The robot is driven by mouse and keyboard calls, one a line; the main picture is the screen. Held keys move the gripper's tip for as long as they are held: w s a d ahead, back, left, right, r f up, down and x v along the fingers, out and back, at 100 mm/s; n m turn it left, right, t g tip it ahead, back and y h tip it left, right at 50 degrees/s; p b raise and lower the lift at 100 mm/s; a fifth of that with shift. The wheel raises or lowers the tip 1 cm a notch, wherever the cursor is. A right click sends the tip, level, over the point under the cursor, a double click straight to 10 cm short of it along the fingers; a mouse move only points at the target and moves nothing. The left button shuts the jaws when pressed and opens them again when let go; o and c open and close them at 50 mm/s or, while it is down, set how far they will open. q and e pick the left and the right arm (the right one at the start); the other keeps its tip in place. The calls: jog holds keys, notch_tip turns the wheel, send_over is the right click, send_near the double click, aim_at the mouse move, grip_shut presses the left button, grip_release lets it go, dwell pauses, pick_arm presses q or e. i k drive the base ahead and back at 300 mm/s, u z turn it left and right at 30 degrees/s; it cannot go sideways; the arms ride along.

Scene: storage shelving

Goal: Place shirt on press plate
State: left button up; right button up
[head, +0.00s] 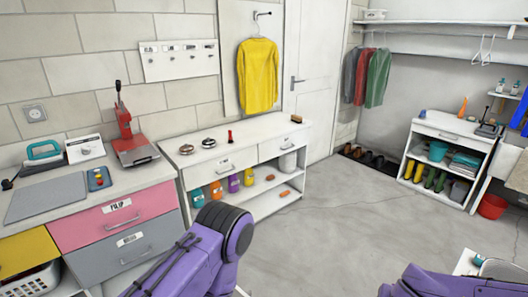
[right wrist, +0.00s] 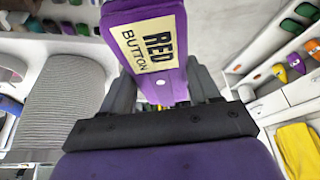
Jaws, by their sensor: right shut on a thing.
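A yellow shirt (head: 257,75) hangs on a hanger from a wall hook beside the door. A red press (head: 124,123) stands on the left counter, with a pale plate (head: 139,155) at its base. In the right wrist view my right gripper (right wrist: 163,95) is shut on a purple object (right wrist: 152,12) with a cream label reading "RED BUTTON". The far end of this object is cut off by the frame edge. In the head view only parts of my arms show at the bottom, and neither gripper is in sight there.
A grey mat (head: 46,198), a teal iron (head: 43,151) and a white box (head: 85,149) share the left counter. A white shelf unit (head: 240,150) holds colored jars. Another white unit (head: 452,127) stands right. The grey floor (head: 345,218) between is clear.

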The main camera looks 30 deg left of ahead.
aim_at(138, 153)
jog(key=u, duration=2.05)
jog(key=i, duration=1.65)
jog(key=u, duration=0.65)
jog(key=i, duration=0.5)
jog(key=u, duration=0.05)
